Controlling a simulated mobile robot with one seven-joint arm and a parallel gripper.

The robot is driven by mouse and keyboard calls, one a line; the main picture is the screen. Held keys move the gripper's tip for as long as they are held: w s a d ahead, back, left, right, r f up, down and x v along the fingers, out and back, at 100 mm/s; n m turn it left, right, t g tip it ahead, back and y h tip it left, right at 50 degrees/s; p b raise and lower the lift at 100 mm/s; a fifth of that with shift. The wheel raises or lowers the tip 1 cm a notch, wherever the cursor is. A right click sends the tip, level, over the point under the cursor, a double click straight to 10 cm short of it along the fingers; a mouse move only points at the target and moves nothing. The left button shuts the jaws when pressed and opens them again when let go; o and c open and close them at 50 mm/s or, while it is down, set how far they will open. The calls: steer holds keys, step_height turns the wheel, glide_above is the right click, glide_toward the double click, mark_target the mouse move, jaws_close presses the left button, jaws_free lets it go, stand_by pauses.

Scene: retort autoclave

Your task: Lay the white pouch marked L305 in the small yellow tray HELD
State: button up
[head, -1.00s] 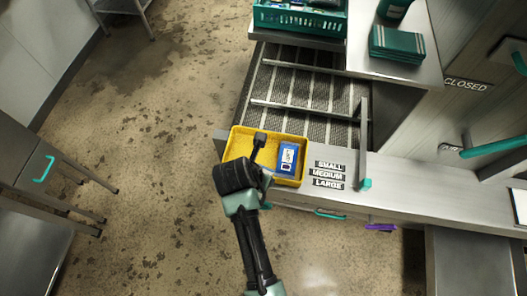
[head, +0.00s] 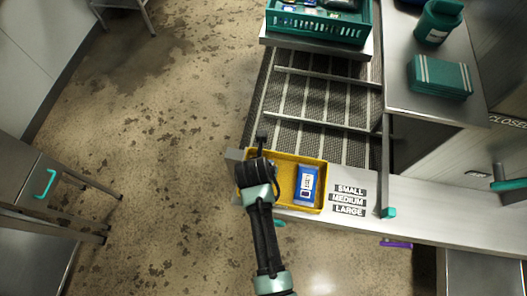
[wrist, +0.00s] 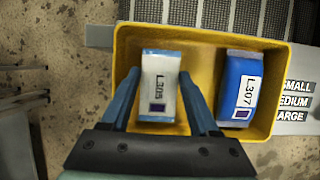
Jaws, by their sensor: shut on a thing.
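The white pouch marked L305 (wrist: 159,98) is upright in the picture between the fingers of my gripper (wrist: 160,76) in the wrist view. My gripper is shut on it. The pouch shows over the left part of the small yellow tray (wrist: 207,62); I cannot tell whether it touches the tray floor. In the head view my gripper (head: 262,145) is at the left end of the yellow tray (head: 313,160), and the white pouch is hidden there. A blue pouch marked L307 (wrist: 240,86) lies in the tray's right part, also seen in the head view (head: 306,183).
Labels SMALL, MEDIUM and LARGE (head: 349,200) lie right of the tray on the steel ledge (head: 420,207). A slatted dark conveyor (head: 320,105) lies behind it. Open floor is at left.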

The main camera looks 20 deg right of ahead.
steer(key=shift+f, duration=1.3)
steer(key=o, duration=1.4)
steer(key=shift+f, duration=0.1)
steer(key=shift+c, duration=0.2)
